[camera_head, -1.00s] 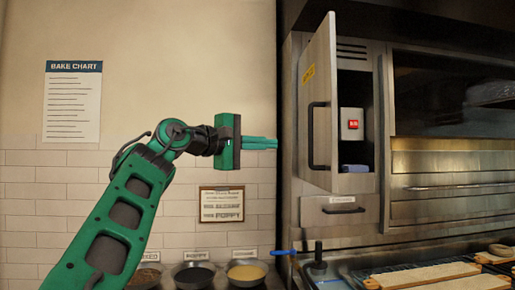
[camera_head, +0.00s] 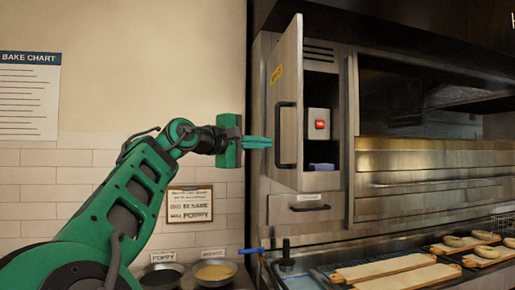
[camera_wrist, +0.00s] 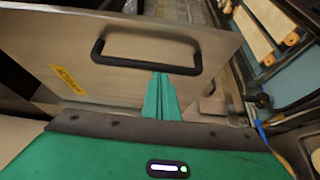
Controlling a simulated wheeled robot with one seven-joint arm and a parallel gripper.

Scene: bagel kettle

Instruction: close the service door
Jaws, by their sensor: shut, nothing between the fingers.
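The service door (camera_head: 287,100) is a pale panel with a yellow label and a black bar handle (camera_head: 285,135). It stands open, swung out to the left of its cabinet. My gripper (camera_head: 268,142) is shut and empty, its green fingers pointing right at the door's outer face, just left of the handle. In the wrist view the door (camera_wrist: 120,60) fills the upper part, and the fingers (camera_wrist: 161,82) overlap the lower bar of the handle (camera_wrist: 147,58). I cannot tell whether they touch it. Inside the cabinet (camera_head: 330,158) are a box with a red switch and a blue item.
An oven (camera_head: 430,170) stands to the right of the cabinet, and a drawer (camera_head: 308,208) is below it. Boards with bagels (camera_head: 470,242) lie at the lower right. Bowls (camera_head: 215,272) stand below my arm. The wall at left is clear apart from charts.

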